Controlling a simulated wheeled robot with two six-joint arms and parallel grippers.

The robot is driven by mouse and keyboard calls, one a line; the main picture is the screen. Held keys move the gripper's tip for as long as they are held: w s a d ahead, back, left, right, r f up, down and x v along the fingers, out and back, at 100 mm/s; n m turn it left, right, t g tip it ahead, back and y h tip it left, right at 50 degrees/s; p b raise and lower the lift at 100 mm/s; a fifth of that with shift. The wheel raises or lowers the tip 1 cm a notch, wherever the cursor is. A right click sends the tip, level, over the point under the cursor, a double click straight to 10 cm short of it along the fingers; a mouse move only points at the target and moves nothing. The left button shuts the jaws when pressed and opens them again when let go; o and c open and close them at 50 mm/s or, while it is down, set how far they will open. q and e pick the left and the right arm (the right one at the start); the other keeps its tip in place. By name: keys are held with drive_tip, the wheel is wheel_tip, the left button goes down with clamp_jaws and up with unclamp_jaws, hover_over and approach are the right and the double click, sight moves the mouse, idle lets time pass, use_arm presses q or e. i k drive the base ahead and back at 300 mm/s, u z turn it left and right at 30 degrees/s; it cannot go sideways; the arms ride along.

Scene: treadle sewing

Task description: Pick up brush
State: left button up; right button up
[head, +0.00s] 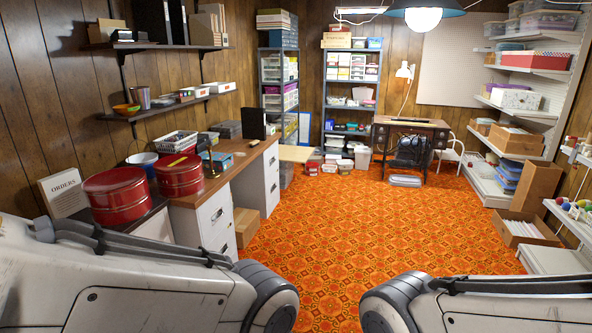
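I cannot make out a brush in the head view; at this distance the small items on the desk and shelves are too small to tell apart. The wooden desk (240,150) at the left holds small items, one of them a small yellowish thing too small to name. A treadle sewing table (410,125) stands at the back. Both my arms show at the bottom of the head view, but neither gripper is in view.
Two red round tins (117,196) stand at the near left, by an "ORDERS" sign (63,192). A cardboard box (246,226) sits beside the desk. Shelving (535,112) lines the right wall, with an open box (524,230) below. The patterned floor (370,225) between is clear.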

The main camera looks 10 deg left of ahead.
sight(255, 142)
drive_tip(key=u, duration=0.8)
drive_tip(key=i, duration=3.9)
drive_tip(key=z, duration=0.6)
drive_tip(key=k, duration=0.5)
drive_tip(key=z, duration=0.95)
drive_tip(key=i, duration=3.75)
